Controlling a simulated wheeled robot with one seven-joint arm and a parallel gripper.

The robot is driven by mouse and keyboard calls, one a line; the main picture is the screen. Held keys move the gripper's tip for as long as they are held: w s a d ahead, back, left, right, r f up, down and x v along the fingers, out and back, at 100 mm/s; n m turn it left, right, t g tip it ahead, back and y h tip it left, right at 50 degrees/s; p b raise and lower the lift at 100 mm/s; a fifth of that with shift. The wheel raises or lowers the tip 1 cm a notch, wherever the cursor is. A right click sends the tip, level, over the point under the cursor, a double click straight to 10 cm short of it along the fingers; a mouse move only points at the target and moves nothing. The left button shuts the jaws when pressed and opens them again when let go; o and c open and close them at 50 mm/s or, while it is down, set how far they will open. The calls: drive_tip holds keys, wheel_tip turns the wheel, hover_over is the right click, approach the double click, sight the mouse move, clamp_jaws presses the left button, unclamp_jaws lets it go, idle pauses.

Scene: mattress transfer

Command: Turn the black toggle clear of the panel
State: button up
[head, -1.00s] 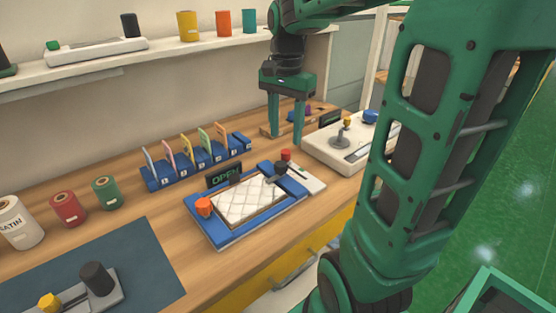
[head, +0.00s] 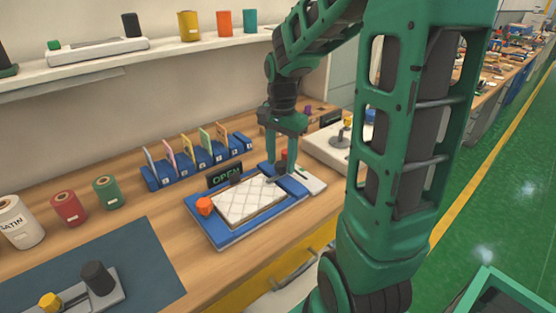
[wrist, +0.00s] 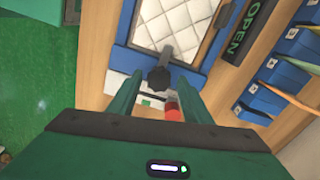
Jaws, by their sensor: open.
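The black toggle (wrist: 159,76) shows in the wrist view at the edge of the blue frame, with its narrow tip pointing over the white quilted panel (wrist: 175,22). My gripper (wrist: 160,86) is open, one finger to each side of the toggle; I cannot tell whether they touch it. In the head view my gripper (head: 281,170) points down at the far right end of the blue frame (head: 222,240) and hides most of the toggle. The quilted panel (head: 245,200) lies flat in the frame.
A red knob (wrist: 172,109) stands close to the right finger in the wrist view. An orange knob (head: 204,205) sits at the frame's left corner. An OPEN sign (head: 224,175) stands behind the frame. A white fixture (head: 325,148) is to the right.

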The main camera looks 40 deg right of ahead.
drive_tip(key=c, duration=1.1)
drive_tip(key=shift+o, duration=0.2)
drive_tip(key=shift+n, duration=0.3)
drive_tip(key=n, duration=0.9)
drive_tip(key=shift+w, duration=0.1)
drive_tip(key=n, duration=0.4)
drive_tip(key=shift+r+n, duration=0.1)
drive_tip(key=shift+n, duration=2.1)
